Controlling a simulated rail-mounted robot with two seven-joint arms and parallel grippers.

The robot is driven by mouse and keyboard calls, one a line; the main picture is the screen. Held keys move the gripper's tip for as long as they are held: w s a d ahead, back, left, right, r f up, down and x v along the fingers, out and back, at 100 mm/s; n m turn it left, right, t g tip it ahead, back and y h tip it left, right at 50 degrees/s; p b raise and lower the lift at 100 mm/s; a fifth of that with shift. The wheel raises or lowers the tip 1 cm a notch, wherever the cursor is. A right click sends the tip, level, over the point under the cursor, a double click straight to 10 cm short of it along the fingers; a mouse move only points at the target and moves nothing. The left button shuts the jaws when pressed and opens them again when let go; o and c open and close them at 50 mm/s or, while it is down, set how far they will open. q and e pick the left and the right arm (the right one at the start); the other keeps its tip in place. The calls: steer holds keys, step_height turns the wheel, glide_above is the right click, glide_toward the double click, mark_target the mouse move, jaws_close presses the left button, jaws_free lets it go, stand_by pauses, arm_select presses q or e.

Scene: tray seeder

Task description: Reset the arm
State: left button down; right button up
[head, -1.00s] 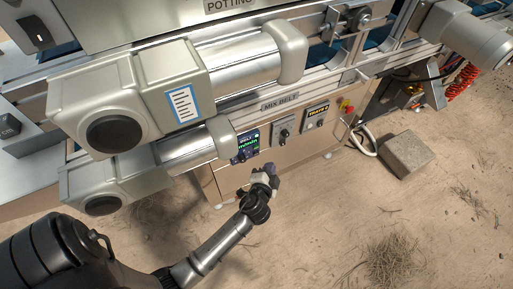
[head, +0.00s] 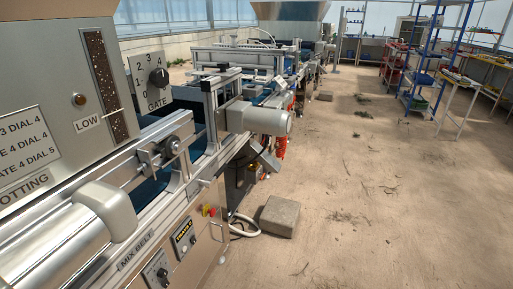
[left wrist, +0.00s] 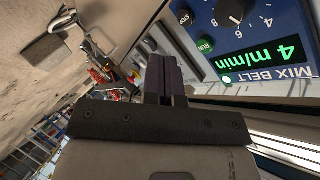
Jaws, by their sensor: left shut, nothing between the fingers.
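My left gripper (left wrist: 165,78) shows in the left wrist view, its two dark fingers shut together with nothing between them. It is beside the blue mix belt control box (left wrist: 265,40), apart from it as far as I can tell. The box shows a lit green display (left wrist: 262,55) reading 4 m/min, a green RUN button (left wrist: 205,44), a STOP button and a black dial (left wrist: 232,10). My arms and grippers are not in the head view now. The right gripper is in no view.
In the head view the tray seeder runs along the left, with a gate dial (head: 158,77), a motor (head: 262,118) and a red-yellow emergency button (head: 209,210). A concrete block (head: 280,216) sits on the sandy floor. Blue shelving (head: 425,65) stands at the back right. The floor on the right is open.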

arm_select(q)
steer(key=s+d+r+n+g+h+p, duration=0.1)
steer(key=s+d+r+g+h+p, duration=0.25)
steer(key=s+r+p, duration=1)
steer(key=s+d+r+n+g+h+p, duration=0.1)
steer(key=s+d+r+g+h+p, duration=0.3)
steer(key=s+r+p, duration=0.95)
step_height(320, 180, up, 40)
steer(key=w+p, duration=0.2)
steer(key=p, duration=3.6)
steer(key=shift+d+h, duration=0.15)
steer(key=shift+h, duration=0.2)
steer(key=shift+w+f+t, duration=0.1)
steer(key=shift+t, duration=0.15)
